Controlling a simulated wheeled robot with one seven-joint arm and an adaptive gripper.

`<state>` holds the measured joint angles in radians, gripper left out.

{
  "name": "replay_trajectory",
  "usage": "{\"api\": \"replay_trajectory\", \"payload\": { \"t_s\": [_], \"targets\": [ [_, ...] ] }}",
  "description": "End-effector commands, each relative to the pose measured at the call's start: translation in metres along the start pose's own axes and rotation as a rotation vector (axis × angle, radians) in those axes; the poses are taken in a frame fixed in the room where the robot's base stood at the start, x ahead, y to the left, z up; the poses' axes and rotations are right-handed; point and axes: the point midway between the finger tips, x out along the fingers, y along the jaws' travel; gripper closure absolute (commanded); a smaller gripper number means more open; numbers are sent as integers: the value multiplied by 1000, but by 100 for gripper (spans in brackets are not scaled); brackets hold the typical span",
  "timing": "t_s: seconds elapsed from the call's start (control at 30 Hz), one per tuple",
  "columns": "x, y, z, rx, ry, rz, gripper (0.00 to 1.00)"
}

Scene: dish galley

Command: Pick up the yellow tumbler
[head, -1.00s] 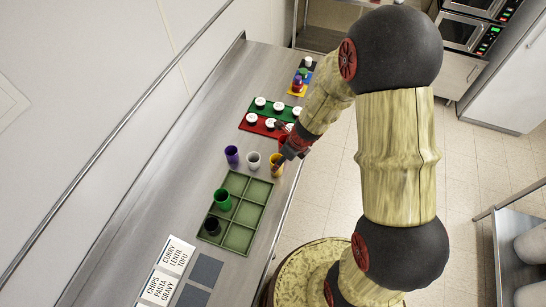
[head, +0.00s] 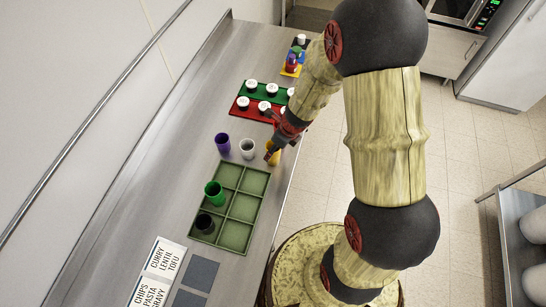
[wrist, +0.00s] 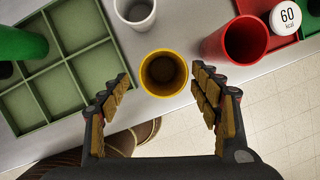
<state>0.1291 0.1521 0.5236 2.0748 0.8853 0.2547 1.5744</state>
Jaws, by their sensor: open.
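The yellow tumbler (wrist: 164,73) stands upright on the steel counter near its front edge. In the wrist view it is between and a little beyond the fingertips of my gripper (wrist: 163,84), which is open and empty. In the head view the yellow tumbler (head: 274,155) is partly hidden behind my gripper (head: 271,149). I cannot tell whether a finger touches it.
A white tumbler (wrist: 136,12) and a red tumbler (wrist: 236,40) stand close on either side. A purple tumbler (head: 222,142) is farther left. A green divided tray (head: 236,236) holds a green tumbler (head: 214,192) and a black tumbler (head: 204,223). White-lidded pots (head: 264,106) sit beyond.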

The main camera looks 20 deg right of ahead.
Motion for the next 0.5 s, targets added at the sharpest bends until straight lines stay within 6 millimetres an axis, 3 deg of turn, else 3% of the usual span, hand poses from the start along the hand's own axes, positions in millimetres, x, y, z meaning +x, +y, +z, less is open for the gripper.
{"api": "replay_trajectory", "payload": {
  "t_s": [0.5],
  "targets": [
    [54, -4, 3, -1, 0, 1, 37]
  ]
}}
